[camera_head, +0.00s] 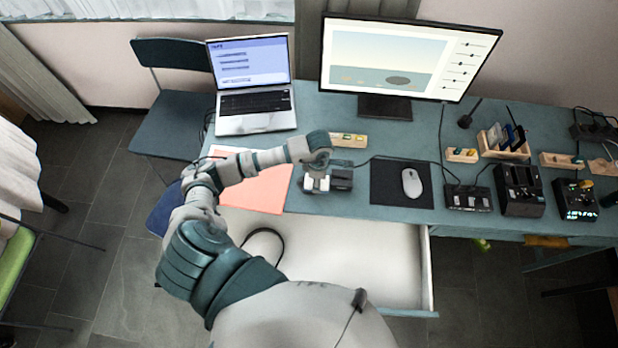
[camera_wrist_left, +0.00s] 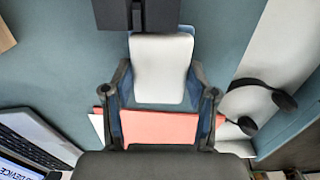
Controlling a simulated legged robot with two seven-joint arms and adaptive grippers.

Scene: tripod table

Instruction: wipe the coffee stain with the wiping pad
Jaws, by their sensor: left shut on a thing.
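The wiping pad, a white block with blue edges, shows in the wrist view (camera_wrist_left: 162,60) and small in the head view (camera_head: 314,184). My left gripper (camera_wrist_left: 160,92) is shut on it, one finger at each side. In the head view my left gripper (camera_head: 318,176) is low over the table's front part, left of the mouse mat. I cannot tell whether the pad touches the tabletop. I see no coffee stain in either view; the pad, gripper or arm may hide it. My right gripper is in neither view.
A pink sheet (camera_head: 258,191) lies to the left, partly under my arm. The laptop (camera_head: 252,100), monitor (camera_head: 384,105) and mouse mat (camera_head: 384,196) surround the spot. An open white drawer (camera_head: 385,265) juts out in front.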

